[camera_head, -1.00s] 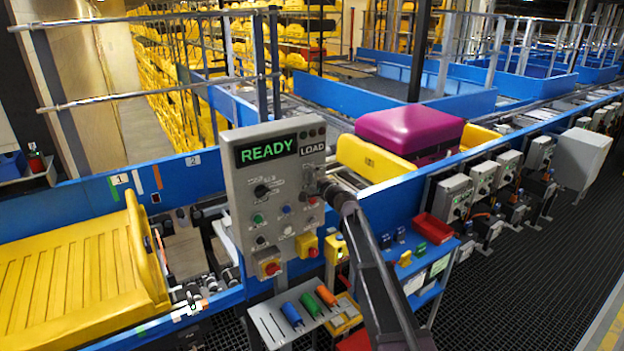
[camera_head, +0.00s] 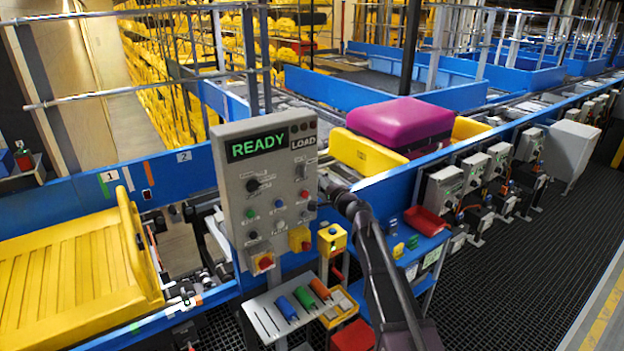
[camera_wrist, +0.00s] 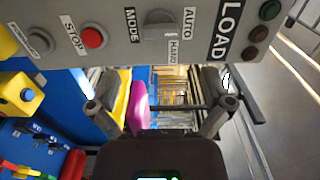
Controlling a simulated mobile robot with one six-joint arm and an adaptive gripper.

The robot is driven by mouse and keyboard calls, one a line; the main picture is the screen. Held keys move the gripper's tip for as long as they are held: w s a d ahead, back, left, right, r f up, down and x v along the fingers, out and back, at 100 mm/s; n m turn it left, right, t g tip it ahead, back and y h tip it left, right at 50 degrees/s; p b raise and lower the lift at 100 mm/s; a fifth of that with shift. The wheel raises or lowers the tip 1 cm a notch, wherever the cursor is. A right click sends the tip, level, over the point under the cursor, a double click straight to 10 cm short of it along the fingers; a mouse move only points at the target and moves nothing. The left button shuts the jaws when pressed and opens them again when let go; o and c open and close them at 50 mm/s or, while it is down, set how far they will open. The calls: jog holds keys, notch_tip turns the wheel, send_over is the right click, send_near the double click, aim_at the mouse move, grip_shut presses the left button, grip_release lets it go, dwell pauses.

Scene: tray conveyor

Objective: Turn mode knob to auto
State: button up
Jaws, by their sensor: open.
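The grey control panel (camera_head: 235,200) shows a green READY display and a LOAD label. The mode knob (camera_wrist: 160,25) is a grey knob in the wrist view, between a MODE label and the AUTO and HAND labels. I cannot tell for certain which label it points at. It also shows small below LOAD in the head view (camera_head: 302,172). My gripper (camera_wrist: 158,110) is open and empty, its fingers apart and clear of the knob, below it in the wrist view. In the head view my gripper is at the panel's right edge, its jaws hard to make out.
A red STOP button (camera_wrist: 93,37) is beside the MODE label. A yellow box with a button (camera_head: 332,239) and a tool shelf (camera_head: 265,318) with colored handles are below the panel. A magenta suitcase (camera_head: 400,122) lies on the conveyor behind. Dark grated floor is clear at right.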

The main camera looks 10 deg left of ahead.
jog(key=shift+v, duration=1.4)
jog(key=s+d+f+n+g+h+b, duration=0.4)
jog(key=s+d+f+n+g+b, duration=0.1)
jog(key=s+d+f, duration=0.7)
jog(key=s+d+f+n+g+h+b, duration=0.45)
jog(key=s+d+f, duration=0.45)
jog(key=f, duration=0.5)
jog(key=s+d+f+g+h+b, duration=0.3)
jog(key=s+d+f+h, duration=0.1)
jog(key=s+d, duration=0.5)
jog(key=shift+s+d+f+m, duration=0.15)
jog(key=shift+d+f+m, duration=0.15)
jog(key=shift+f, duration=0.25)
